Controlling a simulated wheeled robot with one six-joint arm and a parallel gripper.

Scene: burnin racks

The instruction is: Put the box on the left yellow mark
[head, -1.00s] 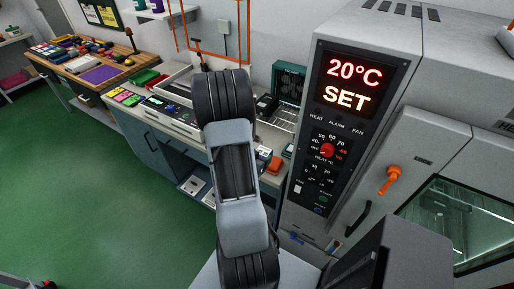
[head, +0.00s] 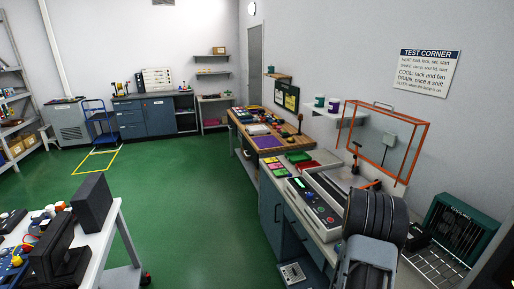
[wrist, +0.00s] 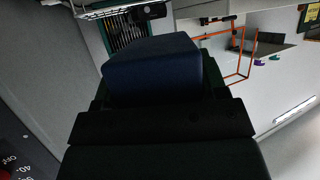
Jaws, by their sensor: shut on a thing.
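A dark blue box (wrist: 152,72) fills the upper middle of the wrist view. My gripper (wrist: 158,108) shows as dark shapes below and beside it and is shut on this box. The box's far side and the fingertips are partly hidden. In the head view neither the box nor my gripper can be made out; only my arm shows at the lower right. A yellow outlined mark (head: 88,173) lies on the green floor at the far left. A blue cart stands by its back edge. No second yellow mark is clear.
A bench (head: 270,210) with a grey device (head: 335,195) and an orange-framed clear screen (head: 391,140) runs along the right wall. A white table (head: 100,247) with dark upright objects stands at the lower left. Open green floor lies between.

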